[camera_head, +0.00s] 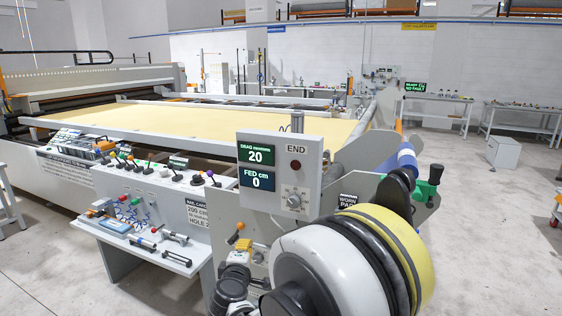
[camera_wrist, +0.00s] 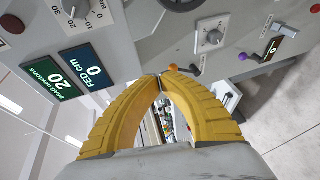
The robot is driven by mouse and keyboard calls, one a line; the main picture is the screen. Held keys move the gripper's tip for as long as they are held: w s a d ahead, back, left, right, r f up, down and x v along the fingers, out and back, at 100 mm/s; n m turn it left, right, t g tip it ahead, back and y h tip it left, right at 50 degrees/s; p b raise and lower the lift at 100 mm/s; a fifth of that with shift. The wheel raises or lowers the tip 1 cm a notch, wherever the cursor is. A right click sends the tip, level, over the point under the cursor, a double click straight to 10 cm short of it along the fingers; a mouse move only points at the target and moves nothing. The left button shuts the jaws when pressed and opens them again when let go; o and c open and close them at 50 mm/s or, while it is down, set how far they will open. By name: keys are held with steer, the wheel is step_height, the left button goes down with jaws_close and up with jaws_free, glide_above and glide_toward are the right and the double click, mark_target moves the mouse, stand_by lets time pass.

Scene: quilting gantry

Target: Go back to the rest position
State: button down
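My gripper (camera_wrist: 160,76) shows in the wrist view with its two curved yellow fingers meeting at the tips, with nothing held between them. In the head view my gripper (camera_head: 240,245) is small and low, just below an orange-knobbed lever (camera_head: 235,236) on the machine. That lever also shows in the wrist view (camera_wrist: 173,68), close beyond the fingertips; I cannot tell whether they touch it. The control box (camera_head: 280,175) stands above, with displays reading 20 and 0 and a dial.
A panel (camera_head: 150,190) with several levers and a tool shelf (camera_head: 140,240) lie left of my gripper. The long quilting table (camera_head: 200,120) is behind. Open floor (camera_head: 490,240) lies to the right, with a white cabinet (camera_head: 503,151) and benches (camera_head: 437,113) farther back.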

steer(key=s+d+r+m+g+h, duration=0.15)
steer(key=s+d+r+m, duration=0.35)
steer(key=d, duration=0.6)
steer(key=s+d+r+m+g+h, duration=0.1)
steer(key=s+d+r+m+g, duration=0.4)
steer(key=d, duration=0.6)
steer(key=s+d+f+m+y, duration=0.1)
steer(key=s+d+m, duration=0.1)
steer(key=s, duration=0.6)
steer(key=s+d+f+m+g+y, duration=0.1)
steer(key=s+d+f+m, duration=0.1)
steer(key=s, duration=0.6)
steer(key=s+d+f+m+g+y, duration=0.1)
steer(key=s+d+f+m, duration=0.1)
steer(key=s, duration=0.6)
steer(key=shift+s+d+f+m, duration=0.2)
steer(key=shift+s+d+m, duration=0.05)
steer(key=shift+d+m, duration=0.3)
